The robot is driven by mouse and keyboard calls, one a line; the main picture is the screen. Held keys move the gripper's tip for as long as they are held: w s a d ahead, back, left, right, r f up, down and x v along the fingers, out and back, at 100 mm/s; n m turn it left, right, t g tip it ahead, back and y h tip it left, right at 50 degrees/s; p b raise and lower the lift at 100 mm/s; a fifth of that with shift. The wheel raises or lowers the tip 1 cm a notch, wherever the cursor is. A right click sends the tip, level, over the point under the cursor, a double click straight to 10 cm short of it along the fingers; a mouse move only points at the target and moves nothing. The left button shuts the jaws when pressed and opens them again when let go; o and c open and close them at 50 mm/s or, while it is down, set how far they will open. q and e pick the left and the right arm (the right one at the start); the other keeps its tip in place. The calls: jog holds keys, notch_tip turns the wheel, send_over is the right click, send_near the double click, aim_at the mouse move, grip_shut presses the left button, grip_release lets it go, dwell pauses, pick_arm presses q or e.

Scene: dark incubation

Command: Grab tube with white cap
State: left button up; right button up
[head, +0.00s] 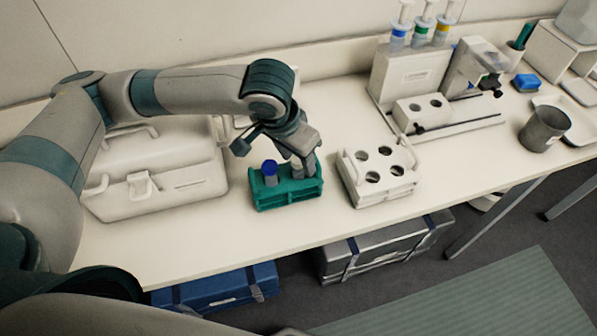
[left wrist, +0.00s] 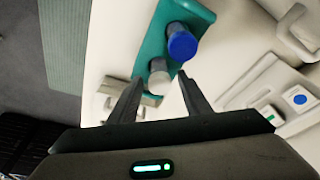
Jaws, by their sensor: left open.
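A green rack (head: 288,197) stands on the bench below my left gripper (head: 303,162). A tube with a blue cap (head: 269,168) stands in its left part. In the left wrist view, a tube with a pale, whitish cap (left wrist: 158,68) stands in the rack beside the blue-capped tube (left wrist: 182,45). My left gripper's open fingers show in the left wrist view (left wrist: 160,82), one on each side of the white-capped tube in the picture. Contact with it cannot be told. In the head view the gripper largely hides that tube. My right gripper is not in view.
A white rack (head: 377,178) with round holes stands right of the green rack. A large white case (head: 165,180) stands at the left. A pipette stand (head: 410,75), a grey metal cup (head: 543,128) and a blue block (head: 526,82) are farther right. Bare bench lies in front of the racks.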

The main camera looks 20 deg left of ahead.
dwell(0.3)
pick_arm(q)
grip_shut()
jog(key=shift+r, duration=0.1)
notch_tip(320, 180, up, 10)
jog(key=b, duration=0.2)
dwell(0.4)
dwell(0.3)
